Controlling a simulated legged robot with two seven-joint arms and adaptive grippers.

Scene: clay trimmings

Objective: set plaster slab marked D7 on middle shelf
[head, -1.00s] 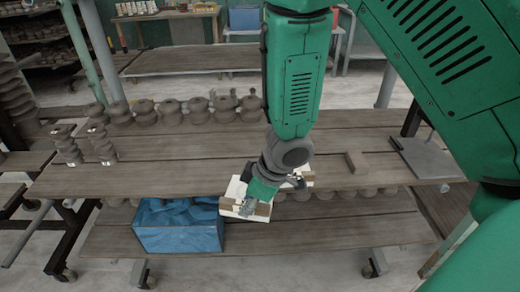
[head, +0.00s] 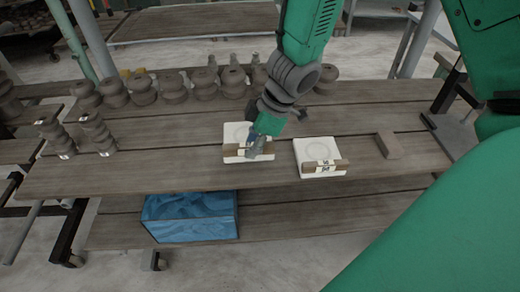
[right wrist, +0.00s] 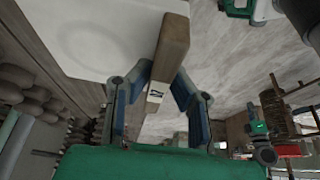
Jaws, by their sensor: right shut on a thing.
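My right gripper (head: 259,142) is shut on the brown wooden edge piece of a white plaster slab (head: 238,133), at the front of the upper plank shelf (head: 190,165). I cannot tell whether this slab rests on the boards. In the right wrist view the slab (right wrist: 95,35) is at upper left. The fingers (right wrist: 160,95) straddle its brown piece, which has a small label, too blurred to read. A second white slab (head: 308,147) with a brown edge piece and dark marking lies to the right. My left gripper is not in view.
Several grey turned clay pieces (head: 173,87) line the back of the shelf, with stacked ones (head: 97,133) at left. A brown block (head: 388,145) lies at right. A blue-lined bin (head: 190,217) stands on the lower shelf. Boards between the slabs and the left stacks are clear.

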